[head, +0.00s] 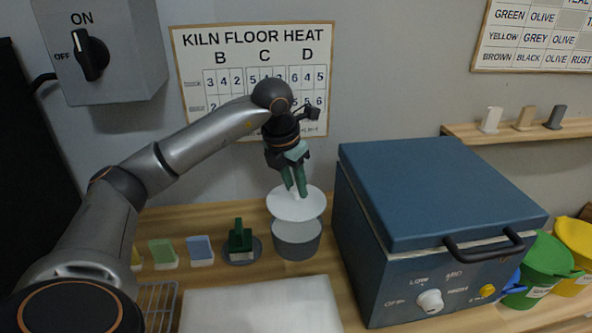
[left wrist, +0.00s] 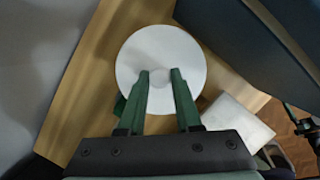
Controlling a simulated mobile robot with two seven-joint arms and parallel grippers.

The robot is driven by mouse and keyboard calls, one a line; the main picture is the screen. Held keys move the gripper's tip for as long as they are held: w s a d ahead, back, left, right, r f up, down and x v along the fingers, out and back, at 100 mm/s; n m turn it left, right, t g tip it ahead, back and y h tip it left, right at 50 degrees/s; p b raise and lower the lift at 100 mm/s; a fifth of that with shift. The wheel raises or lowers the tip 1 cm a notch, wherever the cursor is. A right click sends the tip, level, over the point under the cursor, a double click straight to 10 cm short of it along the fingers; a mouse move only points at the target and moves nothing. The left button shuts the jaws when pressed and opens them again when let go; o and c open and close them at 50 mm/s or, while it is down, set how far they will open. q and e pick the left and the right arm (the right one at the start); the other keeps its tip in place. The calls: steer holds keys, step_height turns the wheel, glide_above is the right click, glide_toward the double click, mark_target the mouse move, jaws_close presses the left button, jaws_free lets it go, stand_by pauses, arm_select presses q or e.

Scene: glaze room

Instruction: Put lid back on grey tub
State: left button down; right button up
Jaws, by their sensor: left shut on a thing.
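The white round lid (head: 285,209) is in my left gripper (head: 297,192), whose green fingers are shut on its small knob. In the left wrist view, the lid (left wrist: 160,48) lies flat below the fingertips (left wrist: 160,76) and hides what is under it. The grey tub (head: 297,248) stands on the wooden bench just below the lid. The lid looks level and slightly above the tub's rim, with a lighter band of the tub showing between. A dark and green part at the right edge of the left wrist view looks like my right gripper (left wrist: 303,124), cut off.
A blue kiln (head: 420,190) with a dark handle stands close right of the tub. A dark disc with a green upright grip (head: 240,238) and small coloured tiles (head: 200,250) sit left. A white slab (head: 260,308) lies in front. Green and yellow tubs stand far right.

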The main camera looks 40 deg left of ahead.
mark_target(293, 198)
arm_select(q)
steer(key=shift+w+a, duration=0.25)
steer(key=shift+s+d+f+b, duration=0.1)
steer(key=shift+f+b, duration=0.45)
steer(key=shift+b, duration=0.1)
step_height(293, 198, down, 3)
steer(key=b, duration=0.3)
steer(key=shift+f, duration=0.5)
steer(key=shift+f+b, duration=0.3)
steer(key=shift+b, duration=0.1)
steer(key=shift+f, duration=0.3)
arm_select(e)
steer(key=f, duration=0.1)
steer(key=w+a+f, duration=0.1)
steer(key=a+f, duration=0.1)
steer(key=f, duration=0.1)
steer(key=shift+w, duration=0.2)
steer(key=shift+d, duration=0.1)
steer(key=shift+s+d, duration=0.1)
steer(key=shift+s, duration=0.15)
